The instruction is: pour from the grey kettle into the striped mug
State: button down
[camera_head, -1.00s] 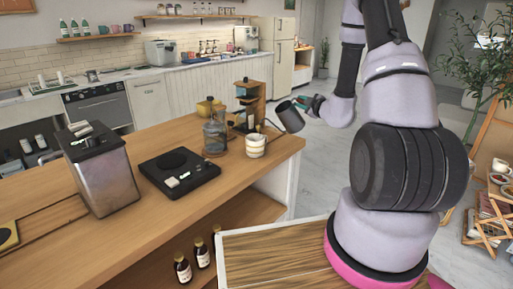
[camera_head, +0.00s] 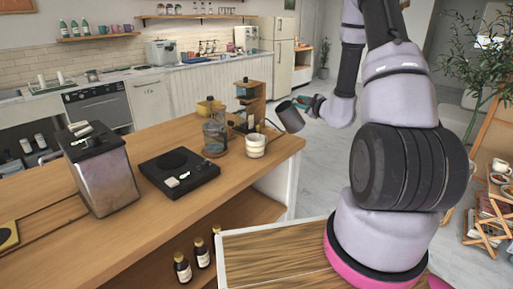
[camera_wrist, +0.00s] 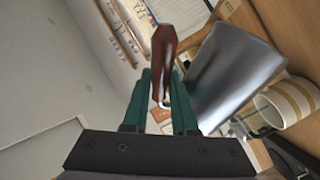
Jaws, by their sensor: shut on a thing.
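The grey kettle (camera_head: 290,116) is in the air at the right end of the wooden counter, tilted with its thin spout reaching down and left over the striped mug (camera_head: 255,146). The mug stands upright near the counter's right end. My gripper (camera_head: 309,104) is shut on the kettle's handle. In the wrist view the green fingers of my gripper (camera_wrist: 160,95) close around the brown handle, with the kettle's body (camera_wrist: 236,75) to its right. The striped mug (camera_wrist: 285,103) lies beyond it at the right edge. Any stream of liquid is too small to tell.
A glass vessel (camera_head: 215,136) stands left of the mug, and a wooden stand (camera_head: 252,98) behind it. A black scale (camera_head: 180,172) and a metal box (camera_head: 103,175) stand further left. Open floor (camera_head: 325,150) lies right of the counter.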

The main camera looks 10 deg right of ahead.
dwell(0.3)
jog(key=shift+d+f+m, duration=0.2)
jog(key=shift+f+m, duration=0.05)
jog(key=shift+f, duration=0.2)
jog(key=shift+d+f+m, duration=0.2)
jog(key=shift+f+m, duration=0.05)
jog(key=shift+f, duration=0.2)
jog(key=shift+r, duration=0.1)
jog(key=shift+a+r, duration=0.15)
jog(key=shift+r, duration=0.15)
dwell(0.5)
jog(key=shift+a+r+n, duration=0.15)
jog(key=shift+r+n, duration=0.2)
jog(key=shift+n, duration=0.05)
jog(key=shift+r, duration=0.1)
jog(key=shift+a+r+n, duration=0.3)
jog(key=shift+r+n, duration=0.1)
jog(key=shift+r, duration=0.1)
